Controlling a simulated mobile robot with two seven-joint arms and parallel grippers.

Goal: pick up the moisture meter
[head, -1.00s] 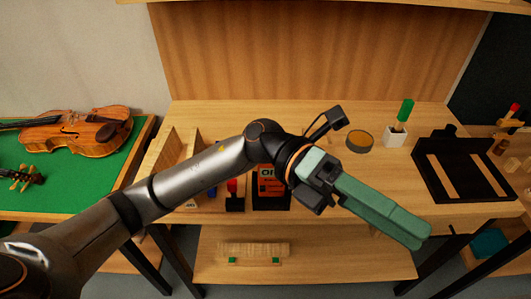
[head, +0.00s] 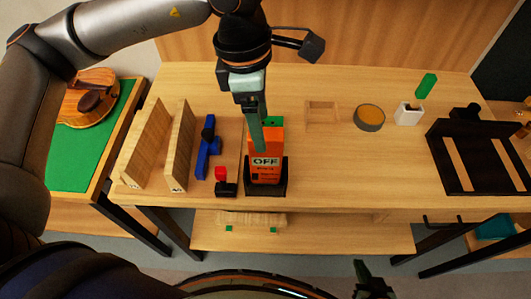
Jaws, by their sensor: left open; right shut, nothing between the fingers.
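The moisture meter (head: 266,173) looks to be the orange block marked "OFF", standing upright in a black holder (head: 280,190) near the front edge of the bench. My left gripper (head: 260,146) points down at it from above. Its green fingers are seen nearly edge-on and overlap the meter's upper left part. It is open; whether the fingers are around the meter or just in front of it I cannot tell. My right gripper (head: 366,273) is low at the bottom edge, away from the bench top, shut and empty.
Left of the meter are a small red-topped black item (head: 224,184), a blue tool (head: 207,160) and upright wooden panels (head: 180,145). To the right are a round tin (head: 369,117), a white holder (head: 408,113) and a black frame (head: 475,160).

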